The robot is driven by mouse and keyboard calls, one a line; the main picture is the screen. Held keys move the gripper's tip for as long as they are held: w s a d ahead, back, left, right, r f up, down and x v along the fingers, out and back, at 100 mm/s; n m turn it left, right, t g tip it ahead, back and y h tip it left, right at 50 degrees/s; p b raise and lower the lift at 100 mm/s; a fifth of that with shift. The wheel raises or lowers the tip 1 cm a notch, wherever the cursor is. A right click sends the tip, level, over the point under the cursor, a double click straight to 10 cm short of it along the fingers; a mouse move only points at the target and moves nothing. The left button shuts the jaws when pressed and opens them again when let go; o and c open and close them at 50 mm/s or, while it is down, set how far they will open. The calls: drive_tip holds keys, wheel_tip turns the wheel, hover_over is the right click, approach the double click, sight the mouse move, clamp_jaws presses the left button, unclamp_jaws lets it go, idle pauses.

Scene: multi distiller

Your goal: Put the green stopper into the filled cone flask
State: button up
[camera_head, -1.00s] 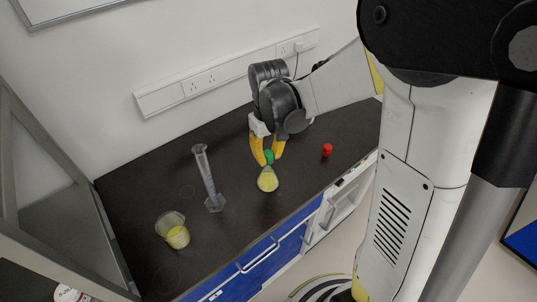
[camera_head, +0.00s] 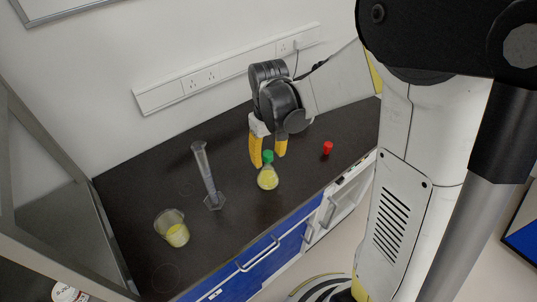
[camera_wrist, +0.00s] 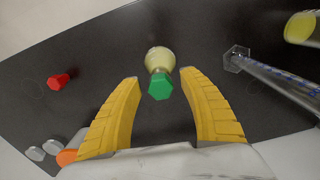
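The cone flask (camera_head: 268,179) stands upright on the dark bench with yellow liquid in it. The green stopper (camera_head: 268,156) sits in the flask's mouth. In the wrist view the green stopper (camera_wrist: 160,86) shows from above, in line with the flask (camera_wrist: 159,58) behind it. My gripper (camera_head: 268,160) is open, its yellow fingers spread on either side of the stopper and apart from it. In the wrist view both fingers of my gripper (camera_wrist: 160,90) are wide apart with clear gaps to the stopper.
A red stopper (camera_head: 327,147) stands to the right on the bench. A measuring cylinder (camera_head: 207,177) stands left of the flask, and a beaker with yellow liquid (camera_head: 173,229) is further left. In the wrist view, several grey and orange caps (camera_wrist: 67,157) lie at lower left.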

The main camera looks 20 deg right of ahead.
drive_tip(key=shift+r, duration=0.1)
wheel_tip(320, 180, up, 12)
idle(0.5)
drive_tip(key=s+f+m+t+b, duration=0.1)
drive_tip(key=s+m+t+b, duration=0.1)
drive_tip(key=s+t, duration=0.5)
drive_tip(key=shift+s+f+b, duration=0.35)
drive_tip(key=shift+s+b, duration=0.1)
drive_tip(key=shift+s, duration=2.2)
